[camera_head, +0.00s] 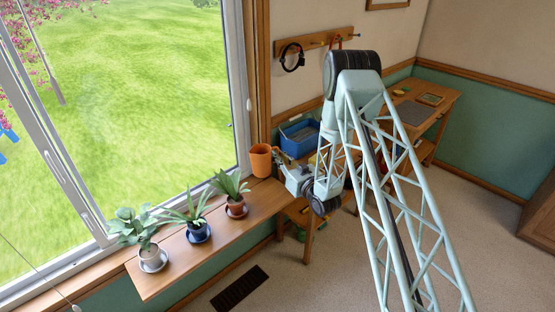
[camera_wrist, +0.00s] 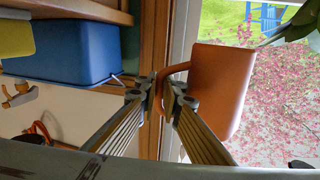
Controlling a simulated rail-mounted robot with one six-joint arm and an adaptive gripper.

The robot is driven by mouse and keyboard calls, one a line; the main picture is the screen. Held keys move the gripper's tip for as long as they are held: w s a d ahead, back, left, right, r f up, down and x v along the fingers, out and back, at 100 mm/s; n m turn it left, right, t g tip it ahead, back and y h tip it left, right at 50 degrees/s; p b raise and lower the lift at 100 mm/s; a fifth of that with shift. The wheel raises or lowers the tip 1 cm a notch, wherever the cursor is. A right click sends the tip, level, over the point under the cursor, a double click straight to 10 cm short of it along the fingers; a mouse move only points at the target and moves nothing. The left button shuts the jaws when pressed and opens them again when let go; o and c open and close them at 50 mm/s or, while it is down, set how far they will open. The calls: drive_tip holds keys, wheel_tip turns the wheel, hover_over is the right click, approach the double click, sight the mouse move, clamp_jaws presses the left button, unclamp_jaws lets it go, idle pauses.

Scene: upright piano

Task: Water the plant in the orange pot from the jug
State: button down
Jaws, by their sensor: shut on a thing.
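The jug (camera_head: 261,160) is orange and looks upright at the right end of the window shelf; I cannot tell whether it touches the shelf. My gripper (camera_head: 280,160) reaches it from the right. In the wrist view my gripper (camera_wrist: 160,88) is shut on the handle of the jug (camera_wrist: 220,85). The inside of the jug is hidden. The plant (camera_head: 230,184) in the orange pot (camera_head: 236,209) stands on the shelf, left of and nearer than the jug. Green leaves (camera_wrist: 312,22) show at the wrist view's upper right.
Two other potted plants, in a blue pot (camera_head: 198,232) and a white pot (camera_head: 151,252), stand farther left on the shelf (camera_head: 172,280). The window frame (camera_head: 238,90) rises close behind the jug. A blue bin (camera_head: 298,139) is on the desk to the right, also in the wrist view (camera_wrist: 75,45).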

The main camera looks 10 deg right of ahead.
drive_tip(key=shift+a+f, duration=0.1)
drive_tip(key=shift+f, duration=0.4)
drive_tip(key=shift+s+a+f, duration=0.1)
drive_tip(key=shift+a+f, duration=0.05)
drive_tip(key=shift+f, duration=0.05)
